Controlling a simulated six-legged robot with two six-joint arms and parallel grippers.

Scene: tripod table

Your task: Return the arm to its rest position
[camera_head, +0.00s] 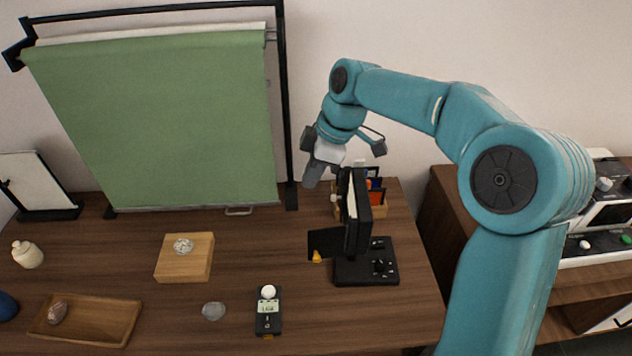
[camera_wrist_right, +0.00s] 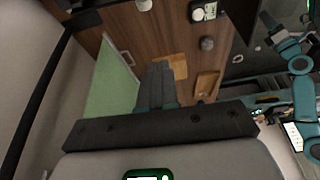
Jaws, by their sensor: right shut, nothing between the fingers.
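My right arm (camera_head: 405,100) comes in from the right of the head view. It is raised and bent over the back right of the table. My right gripper (camera_head: 312,176) hangs fingers down near the wall, behind and left of a black upright device (camera_head: 357,215). Its fingers are shut and empty; in the right wrist view the closed fingers (camera_wrist_right: 161,84) lie together over the table. The gripper appears to touch nothing, though its exact gap to the device cannot be told. My left gripper does not show in the head view.
A green screen (camera_head: 155,115) on a black frame stands at the back left. On the table (camera_head: 240,245) are a wooden block (camera_head: 184,262), a wooden tray (camera_head: 88,299), a small meter (camera_head: 268,318) and a grey disc (camera_head: 213,311). A side cabinet (camera_head: 450,215) stands right.

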